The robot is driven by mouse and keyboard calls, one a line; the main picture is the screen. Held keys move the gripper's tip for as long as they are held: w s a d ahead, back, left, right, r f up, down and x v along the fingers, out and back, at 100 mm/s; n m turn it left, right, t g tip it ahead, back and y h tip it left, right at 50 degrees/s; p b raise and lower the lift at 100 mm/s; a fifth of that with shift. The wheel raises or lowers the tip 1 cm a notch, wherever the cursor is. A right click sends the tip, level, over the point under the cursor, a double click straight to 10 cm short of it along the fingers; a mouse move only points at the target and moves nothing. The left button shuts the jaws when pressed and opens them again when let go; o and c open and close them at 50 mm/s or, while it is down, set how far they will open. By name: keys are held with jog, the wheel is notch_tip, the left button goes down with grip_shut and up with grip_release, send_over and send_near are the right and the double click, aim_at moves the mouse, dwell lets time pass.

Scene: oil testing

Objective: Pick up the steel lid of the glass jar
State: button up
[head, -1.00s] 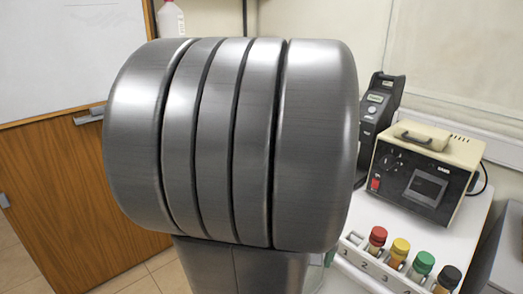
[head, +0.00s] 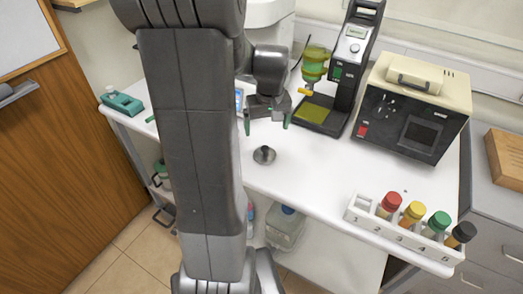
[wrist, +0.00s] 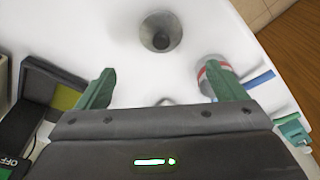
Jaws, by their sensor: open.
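A small round steel lid (head: 264,155) with a dark knob on top lies on the white bench top (head: 330,180). It also shows in the wrist view (wrist: 161,32), ahead of the fingertips and between their lines. My gripper (head: 267,122) has two green fingers spread apart and nothing between them. It is above the bench, just behind the lid in the head view and apart from it. In the wrist view, a clear vessel with a red and white band (wrist: 212,66) is partly hidden by my right finger (wrist: 228,82); I cannot tell if it is the glass jar.
A black tester (head: 352,50) with a green-yellow glass vessel (head: 315,65) stands behind my gripper. A beige and black instrument (head: 415,105) is to the right. A white rack (head: 400,238) holds several capped tubes at the front right.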

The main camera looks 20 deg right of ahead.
send_over(265, 148)
notch_tip(265, 148, down, 4)
jog(key=shift+d+f, duration=0.15)
jog(key=shift+f, duration=0.1)
jog(key=shift+f+p, duration=0.75)
jog(key=shift+f, duration=1.55)
jog(key=shift+w+f, duration=0.15)
jog(key=shift+f, duration=0.55)
jog(key=c, duration=1.1)
